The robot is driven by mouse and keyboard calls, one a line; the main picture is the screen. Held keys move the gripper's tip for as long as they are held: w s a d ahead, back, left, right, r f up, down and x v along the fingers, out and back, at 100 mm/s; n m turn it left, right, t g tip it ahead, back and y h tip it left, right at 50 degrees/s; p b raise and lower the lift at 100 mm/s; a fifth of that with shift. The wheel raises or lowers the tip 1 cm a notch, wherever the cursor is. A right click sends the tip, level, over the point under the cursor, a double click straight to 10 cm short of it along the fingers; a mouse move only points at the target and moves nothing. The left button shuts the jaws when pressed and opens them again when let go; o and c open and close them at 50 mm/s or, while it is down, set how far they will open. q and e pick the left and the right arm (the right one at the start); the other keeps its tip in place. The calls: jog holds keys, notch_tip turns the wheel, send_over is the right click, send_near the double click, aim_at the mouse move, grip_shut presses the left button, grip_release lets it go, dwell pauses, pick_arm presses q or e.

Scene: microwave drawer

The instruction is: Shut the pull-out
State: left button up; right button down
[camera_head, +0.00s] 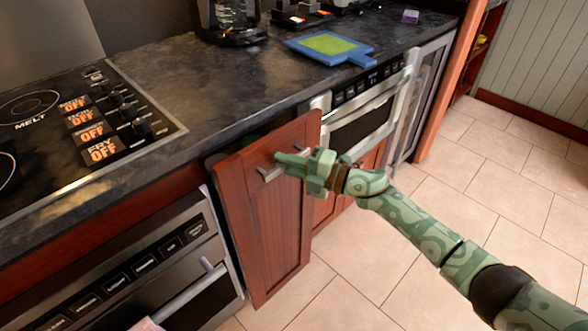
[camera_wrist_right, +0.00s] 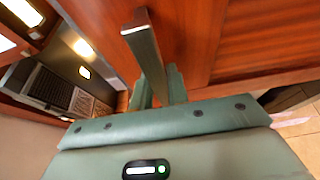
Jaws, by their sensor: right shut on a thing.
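The pull-out (camera_head: 265,225) is a tall red-brown wooden panel under the counter, standing out from the cabinet line between the oven and the microwave drawer. Its silver bar handle (camera_head: 268,173) is near the top of the panel. My right gripper (camera_head: 292,164) is at the handle and shut on it, partly covering it. In the right wrist view the handle (camera_wrist_right: 145,45) runs between the fingers, against the wood of the pull-out (camera_wrist_right: 240,50). The inside of the pull-out is hidden. My left gripper is not in view.
The dark countertop (camera_head: 210,90) runs above, with a stove top (camera_head: 60,130) at left and a blue and green board (camera_head: 328,46) at back. An oven (camera_head: 150,280) is left of the pull-out, a microwave drawer (camera_head: 365,110) right. Tiled floor (camera_head: 400,270) is free at right.

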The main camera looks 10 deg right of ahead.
jog(key=shift+w+a+f, duration=0.1)
dwell(0.3)
jog(key=c, duration=1.4)
grip_release()
jog(key=shift+o, duration=0.2)
